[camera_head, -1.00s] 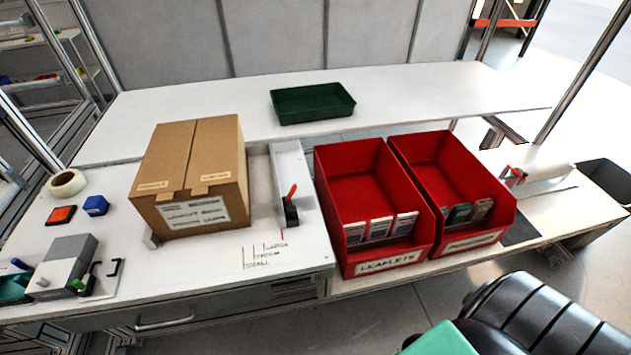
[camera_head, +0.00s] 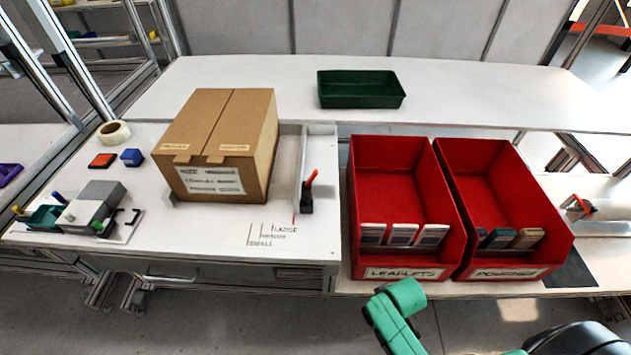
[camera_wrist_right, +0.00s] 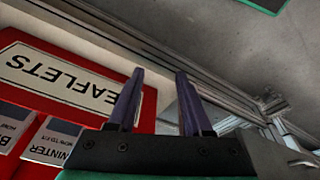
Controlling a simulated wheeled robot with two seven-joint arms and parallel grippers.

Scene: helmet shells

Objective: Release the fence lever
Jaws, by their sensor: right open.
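The fence lever (camera_head: 311,180) has an orange-red handle tilted up to the right on a black clamp block. It stands at the front end of the pale fence rail (camera_head: 303,150), just right of the closed cardboard box (camera_head: 222,140). My right gripper (camera_wrist_right: 157,95) shows in the right wrist view, open and empty, with two dark purple fingers apart. It points toward the front of the red leaflets bin (camera_wrist_right: 50,80), clear of the lever. In the head view a green link of my arm shows at the bottom, right of centre. My left gripper is not in view.
Two red bins, leaflets (camera_head: 405,220) and a second one (camera_head: 505,220), stand right of the fence. A green tray (camera_head: 360,88) sits at the back. A tape roll (camera_head: 114,132) and a grey device (camera_head: 92,205) lie left. Size marks are drawn before the lever.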

